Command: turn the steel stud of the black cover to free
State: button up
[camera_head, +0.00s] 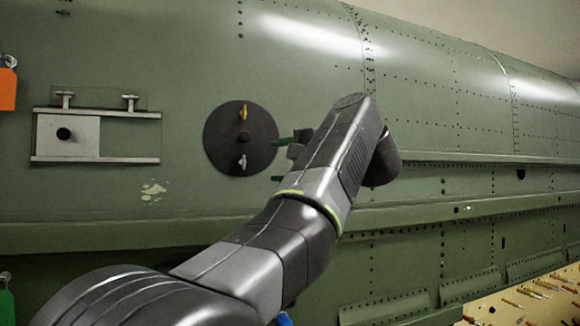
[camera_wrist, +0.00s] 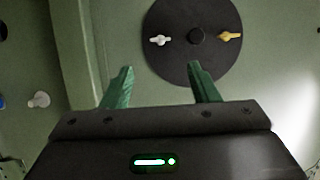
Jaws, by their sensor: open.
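The round black cover (camera_head: 219,138) lies on the green fuselage wall, just left of my gripper in the head view. It also shows at the top of the wrist view (camera_wrist: 193,68). The cover has a brass stud (camera_head: 243,113) near its top, a dark central knob (camera_head: 243,136) and a steel stud (camera_head: 242,161) near its bottom. In the wrist view the steel stud (camera_wrist: 160,41) is left of the knob and the brass stud (camera_wrist: 230,36) right. My gripper (camera_wrist: 160,82) is open, its green fingers apart and empty. The fingertips appear short of the steel stud; contact cannot be told.
A rail frame (camera_head: 95,160) with a pale sliding plate (camera_head: 67,137) is on the wall at left. An orange tag (camera_head: 7,88) hangs at the far left edge. A horizontal ledge (camera_head: 100,235) runs below the cover. A pegboard with tools (camera_head: 530,298) is at lower right.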

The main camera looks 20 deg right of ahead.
aim_at(245, 163)
jog(key=shift+v, duration=1.1)
jog(key=shift+w+a, duration=0.1)
jog(key=p+x, duration=0.3)
jog(key=x, duration=1)
jog(key=shift+w+a, duration=0.1)
jog(key=shift+w, duration=0.15)
jog(key=shift+s, duration=0.15)
